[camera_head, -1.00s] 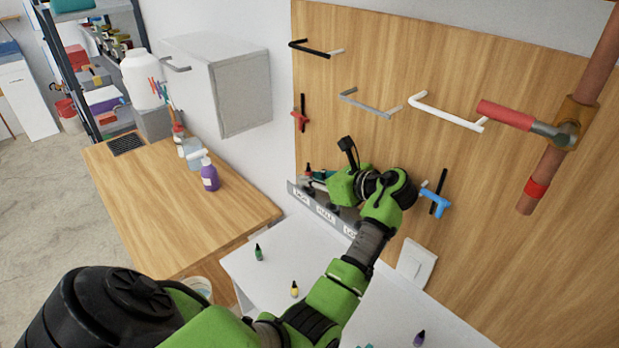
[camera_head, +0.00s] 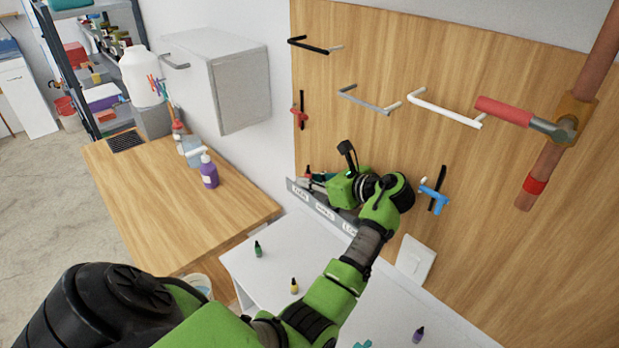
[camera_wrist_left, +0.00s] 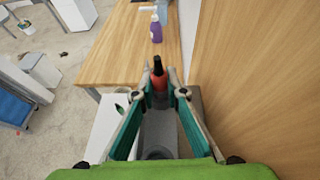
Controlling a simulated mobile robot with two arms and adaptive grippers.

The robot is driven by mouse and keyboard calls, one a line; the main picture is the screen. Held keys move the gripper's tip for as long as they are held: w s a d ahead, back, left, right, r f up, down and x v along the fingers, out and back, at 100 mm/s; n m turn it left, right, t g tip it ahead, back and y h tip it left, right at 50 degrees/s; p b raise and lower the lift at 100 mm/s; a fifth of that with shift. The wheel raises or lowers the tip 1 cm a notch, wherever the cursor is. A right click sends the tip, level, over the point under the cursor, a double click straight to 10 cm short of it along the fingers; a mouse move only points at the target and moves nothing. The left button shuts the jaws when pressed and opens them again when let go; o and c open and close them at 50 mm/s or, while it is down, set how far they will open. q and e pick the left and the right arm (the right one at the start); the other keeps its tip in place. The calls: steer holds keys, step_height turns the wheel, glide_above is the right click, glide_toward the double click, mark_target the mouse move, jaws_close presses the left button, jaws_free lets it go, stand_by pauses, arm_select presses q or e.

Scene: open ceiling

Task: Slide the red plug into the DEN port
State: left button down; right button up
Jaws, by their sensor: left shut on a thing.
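The red plug with a black top (camera_wrist_left: 159,82) stands between my left fingertips (camera_wrist_left: 160,95) in the left wrist view. My left gripper (camera_head: 318,178) is shut on it; its teal fingers show in the head view, with the dark plug tip (camera_head: 307,171) just beyond them. The grey port strip (camera_head: 343,227) runs along the foot of the wooden wall panel and carries several white labels, too blurred to read surely. The plug is at the strip's far left end. My gripper and wrist hide part of the strip, and I cannot tell whether the plug is in a port. The right gripper is out of view.
Small green (camera_head: 258,249), yellow (camera_head: 294,286) and purple (camera_head: 418,335) bottles stand on the white surface (camera_head: 270,262) below. Bar handles, a red valve (camera_head: 299,116) and a blue valve (camera_head: 433,196) project from the wooden panel (camera_head: 520,255). A copper pipe (camera_head: 565,150) is at right.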

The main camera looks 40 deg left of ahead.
arm_select(q)
steer(key=c, duration=2.1)
jaws_free()
steer(key=shift+f, duration=0.15)
steer(key=shift+o, duration=0.7)
steer(key=shift+f, duration=0.15)
steer(key=shift+s, duration=0.1)
